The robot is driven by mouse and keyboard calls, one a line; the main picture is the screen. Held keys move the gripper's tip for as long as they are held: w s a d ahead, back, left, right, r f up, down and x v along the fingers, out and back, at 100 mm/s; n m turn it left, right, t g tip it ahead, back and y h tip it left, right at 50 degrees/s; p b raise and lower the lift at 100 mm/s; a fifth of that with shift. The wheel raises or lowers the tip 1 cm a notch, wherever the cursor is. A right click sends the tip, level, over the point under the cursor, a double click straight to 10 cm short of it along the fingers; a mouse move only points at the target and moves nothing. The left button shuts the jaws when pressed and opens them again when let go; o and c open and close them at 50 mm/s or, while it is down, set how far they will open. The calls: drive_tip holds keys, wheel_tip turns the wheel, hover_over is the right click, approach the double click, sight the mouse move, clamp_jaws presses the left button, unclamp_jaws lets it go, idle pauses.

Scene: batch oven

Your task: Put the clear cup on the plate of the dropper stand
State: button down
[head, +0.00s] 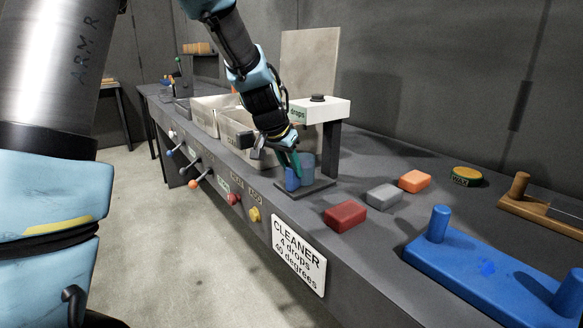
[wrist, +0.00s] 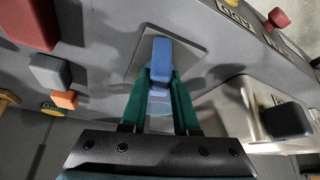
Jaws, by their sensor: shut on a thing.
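The clear cup (head: 308,166) looks bluish and see-through, with a solid blue grip part (head: 292,183). My gripper (head: 290,164) has green fingers and is shut on the cup's blue part, from above. In the wrist view the blue part (wrist: 161,52) sits between the fingertips (wrist: 160,78), and the clear part (wrist: 158,103) shows between the fingers. The cup is upright over the dark plate (head: 322,186) of the dropper stand (head: 336,108), under its white head marked "drops". I cannot tell whether it touches the plate. The plate (wrist: 192,48) also shows in the wrist view.
Pale bins (head: 233,125) stand left of the stand. Coloured knobs (head: 234,199) line the bench front.

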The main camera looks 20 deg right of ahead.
drive_tip(key=shift+f, duration=0.1)
drive_tip(key=c, duration=0.6)
unclamp_jaws()
drive_tip(key=b+v, duration=0.1)
drive_tip(key=v, duration=0.9)
drive_tip(key=shift+s+a+r+b, duration=0.2)
drive_tip(key=shift+r+b, duration=0.15)
